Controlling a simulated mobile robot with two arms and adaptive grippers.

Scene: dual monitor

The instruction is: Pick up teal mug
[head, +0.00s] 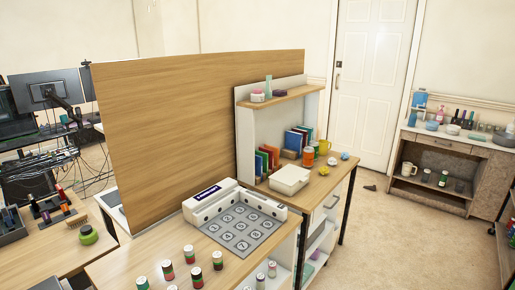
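I cannot make out a mug that is clearly teal in the head view. A yellow mug (324,146) stands on the desk by the shelf unit, near an orange-red can (308,156). A pale mug (408,169) stands on the lower shelf of the cabinet at the right. Neither of my grippers is in view.
A wooden divider (200,130) stands behind the near desk. A numbered grey pad (240,229), a white box (289,180) and several cans (168,270) occupy the desks. The floor (400,235) between desk and cabinet (440,144) is mostly clear. A white door (372,80) is at the back.

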